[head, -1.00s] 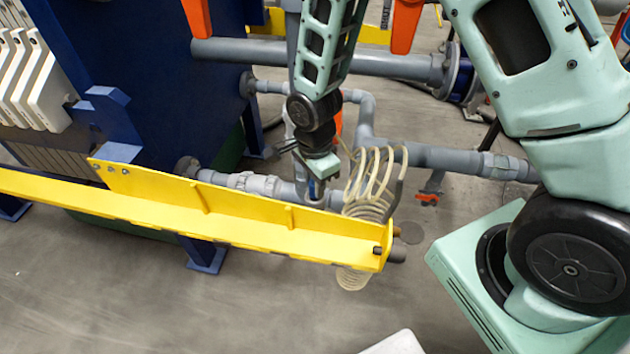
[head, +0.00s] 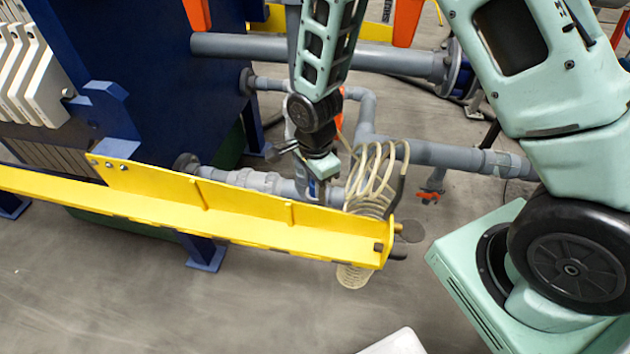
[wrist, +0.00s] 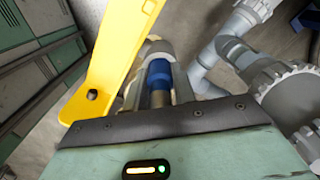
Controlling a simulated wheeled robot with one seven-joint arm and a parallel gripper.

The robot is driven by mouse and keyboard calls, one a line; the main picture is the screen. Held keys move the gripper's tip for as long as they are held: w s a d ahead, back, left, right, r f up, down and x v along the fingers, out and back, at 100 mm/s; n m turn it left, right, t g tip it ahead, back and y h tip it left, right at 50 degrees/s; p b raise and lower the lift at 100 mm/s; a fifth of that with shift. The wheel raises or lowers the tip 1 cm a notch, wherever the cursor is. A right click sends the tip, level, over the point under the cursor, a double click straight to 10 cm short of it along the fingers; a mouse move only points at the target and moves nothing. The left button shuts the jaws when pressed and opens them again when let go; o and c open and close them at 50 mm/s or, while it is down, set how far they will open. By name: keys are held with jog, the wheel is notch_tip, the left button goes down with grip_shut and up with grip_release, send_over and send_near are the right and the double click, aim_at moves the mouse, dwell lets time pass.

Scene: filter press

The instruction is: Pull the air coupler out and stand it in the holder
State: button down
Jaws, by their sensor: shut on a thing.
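My gripper (head: 316,188) is shut on the air coupler behind the yellow beam's right part. In the wrist view, the coupler shows as a blue collar (wrist: 159,73) with a brass part (wrist: 158,97) between my grey fingers (wrist: 157,88). In the head view only a small bit of blue shows at my fingertips. A pale coiled air hose (head: 372,180) hangs just right of my gripper and passes behind the beam's end. I cannot tell whether the coupler is still seated on anything. I cannot make out the holder in either view.
The yellow beam (head: 290,235) runs close in front of my gripper and shows at upper left in the wrist view (wrist: 108,70). Grey pipes (head: 440,154) lie behind and right. A blue press frame (head: 165,70) stands left.

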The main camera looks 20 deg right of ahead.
jog(key=shift+f, duration=0.2)
jog(key=c, duration=1.1)
grip_release()
jog(key=shift+o, duration=0.2)
jog(key=shift+r, duration=0.1)
notch_tip(320, 180, up, 17)
jog(key=b, duration=0.1)
jog(key=s+a+r+n, duration=0.1)
jog(key=s+a+n, duration=0.2)
jog(key=s+n, duration=0.7)
jog(key=s+a+r+n, duration=0.2)
jog(key=s+a+n, duration=0.1)
jog(key=s+n, duration=0.7)
jog(key=shift+n+y, duration=0.3)
jog(key=shift+n, duration=1.7)
jog(key=shift+a, duration=0.1)
